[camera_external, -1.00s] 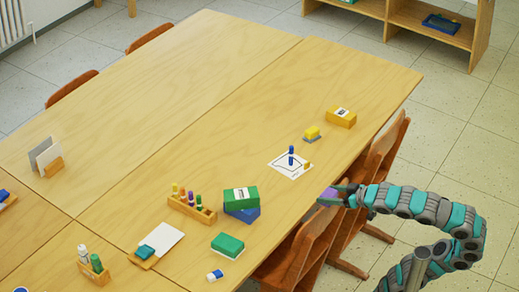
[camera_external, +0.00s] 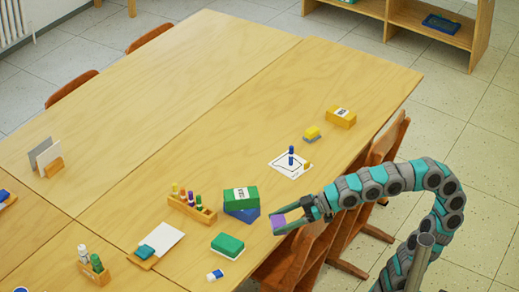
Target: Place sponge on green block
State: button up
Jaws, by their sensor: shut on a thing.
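My gripper (camera_external: 281,223) is shut on a small purple sponge (camera_external: 279,223), held near the right edge of the table. A green block (camera_external: 240,199) with a white label rests on a blue block (camera_external: 242,215), just left of my gripper. A second green piece with a white underside, an eraser-like block (camera_external: 229,242), lies nearer the front edge, to the lower left of my gripper. The sponge is apart from both green things in the picture. Its exact height above the table is hard to tell.
A wooden marker holder (camera_external: 191,209) stands left of the green block. A small blue-and-white eraser (camera_external: 215,275) lies at the front. Chairs (camera_external: 300,255) line the right edge.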

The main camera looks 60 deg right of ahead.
aim_at(271, 216)
jog(key=w+a, duration=0.3)
jog(key=w, duration=0.1)
jog(key=w+a+f, duration=0.1)
jog(key=w+a, duration=0.2)
jog(key=w, duration=0.1)
jog(key=w+a, duration=0.3)
jog(key=w, duration=0.1)
jog(key=shift+w+a+f, duration=0.1)
jog(key=shift+w+f, duration=0.15)
jog(key=shift+w, duration=0.1)
jog(key=shift+f, duration=1.7)
jog(key=shift+f, duration=0.15)
jog(key=o, duration=1.2)
jog(key=shift+o, duration=0.2)
jog(key=shift+s+d+r, duration=0.25)
jog(key=shift+r, duration=0.05)
jog(key=v, duration=1.1)
jog(key=shift+s+d, duration=0.1)
